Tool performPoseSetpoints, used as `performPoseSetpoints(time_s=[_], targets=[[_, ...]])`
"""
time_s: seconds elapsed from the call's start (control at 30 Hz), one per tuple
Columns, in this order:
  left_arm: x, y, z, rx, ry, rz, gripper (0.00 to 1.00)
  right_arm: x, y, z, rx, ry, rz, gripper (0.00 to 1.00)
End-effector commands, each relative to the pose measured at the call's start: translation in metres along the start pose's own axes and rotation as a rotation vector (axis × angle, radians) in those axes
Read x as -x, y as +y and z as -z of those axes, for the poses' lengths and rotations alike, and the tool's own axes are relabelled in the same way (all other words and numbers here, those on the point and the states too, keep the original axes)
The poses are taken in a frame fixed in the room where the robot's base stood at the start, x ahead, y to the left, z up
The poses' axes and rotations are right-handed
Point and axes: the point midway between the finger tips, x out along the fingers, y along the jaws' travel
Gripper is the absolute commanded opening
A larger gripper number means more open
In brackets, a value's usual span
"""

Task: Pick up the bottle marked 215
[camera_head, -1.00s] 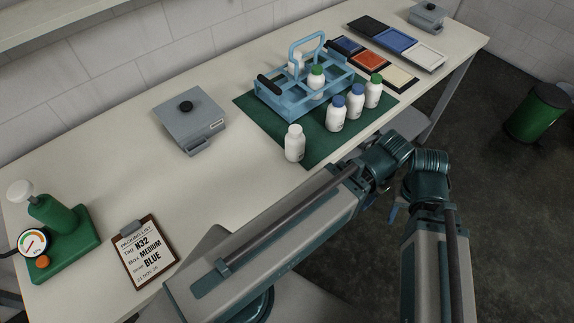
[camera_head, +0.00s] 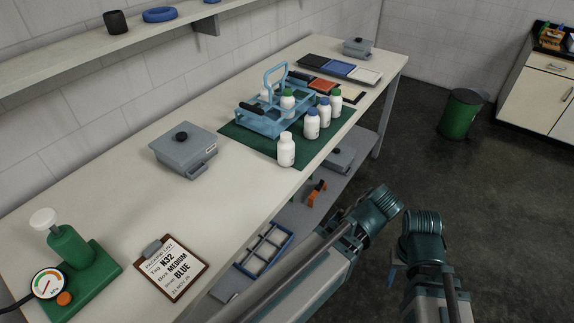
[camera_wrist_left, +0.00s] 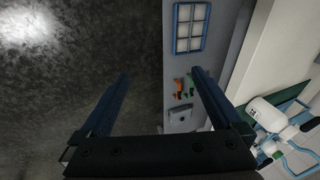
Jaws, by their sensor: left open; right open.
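Another green-capped bottle (camera_head: 287,103) and a partly hidden white bottle (camera_head: 264,94) are at the blue carrier (camera_head: 256,121). Their markings are too small to read, so I cannot tell which is 215. My left gripper (camera_wrist_left: 160,73) is open and empty in the left wrist view, away from the bottles. My right gripper (camera_head: 392,274) is mostly hidden by its arm, away from the bench.
A grey lidded box (camera_head: 185,152), a clipboard (camera_head: 171,268) and a green gauge stand (camera_head: 75,265) are on the bench. Coloured trays (camera_head: 340,68) lie beyond the carrier. A lower shelf holds a divided tray (camera_head: 264,249) and an orange item (camera_head: 316,193). A green bin (camera_head: 460,115) stands on open floor.

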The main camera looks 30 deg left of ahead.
Motion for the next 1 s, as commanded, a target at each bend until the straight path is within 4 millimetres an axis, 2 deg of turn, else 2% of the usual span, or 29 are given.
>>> performPoseSetpoints(time_s=[0.03, 0.13, 0.2, 0.3, 0.4, 0.5, 0.63, 0.83, 1.0], targets=[[-0.037, -0.013, 0.017, 0.116, 0.057, 0.087, 1.0, -0.037, -0.004, 0.003, 0.0, 0.0, 0.0, 0.5], [-0.068, -0.06, 0.051, 0.37, 0.222, 0.27, 1.0, -0.076, -0.007, 0.005, 0.0, 0.0, 0.0, 0.5], [-0.08, -0.091, 0.073, 0.525, 0.36, 0.378, 1.0, -0.1, -0.01, 0.006, 0.0, 0.0, 0.0, 0.5], [-0.087, -0.129, 0.099, 0.704, 0.569, 0.493, 1.0, -0.131, -0.013, 0.008, 0.0, 0.0, 0.0, 0.5], [-0.085, -0.156, 0.118, 0.823, 0.764, 0.563, 1.0, -0.156, -0.015, 0.009, 0.0, 0.0, 0.0, 0.5], [-0.08, -0.173, 0.132, 0.895, 0.924, 0.597, 1.0, -0.173, -0.017, 0.01, 0.0, 0.0, 0.0, 0.5], [-0.072, -0.185, 0.143, 0.939, 1.06, 0.611, 1.0, -0.185, -0.018, 0.011, 0.0, 0.0, 0.0, 0.5], [-0.065, -0.191, 0.148, 0.957, 1.128, 0.613, 1.0, -0.188, -0.018, 0.011, 0.0, 0.0, 0.0, 0.5], [-0.069, -0.201, 0.155, 0.958, 1.126, 0.615, 1.0, -0.187, -0.018, 0.011, 0.0, 0.0, 0.0, 0.5]])
